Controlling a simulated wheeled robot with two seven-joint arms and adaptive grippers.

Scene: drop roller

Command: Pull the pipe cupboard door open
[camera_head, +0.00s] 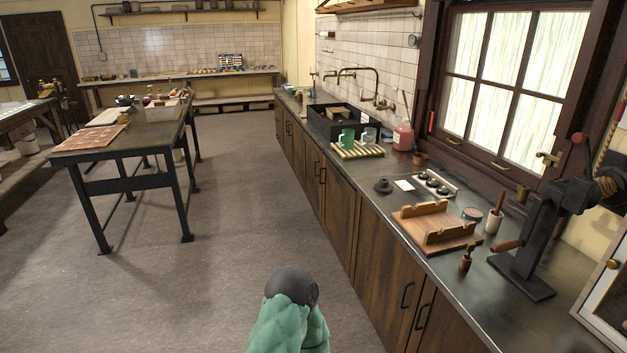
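A row of dark brown wooden cupboard doors runs along the front of the counter on the right. The near door (390,279) has a dark vertical handle (406,295), and a second handle (421,316) is beside it on the neighbouring door. Farther doors (312,176) stand below the black sink (337,121). All the doors that show look shut. I cannot tell which one is the pipe cupboard door, and no pipes show below the counter. Neither of my grippers is in view.
A green lumpy shape with a dark grey round top (290,286) is at the bottom middle; I cannot tell whether it is mine. A dark metal-legged table (125,178) stands at left. The grey floor (225,210) between table and cupboards is clear.

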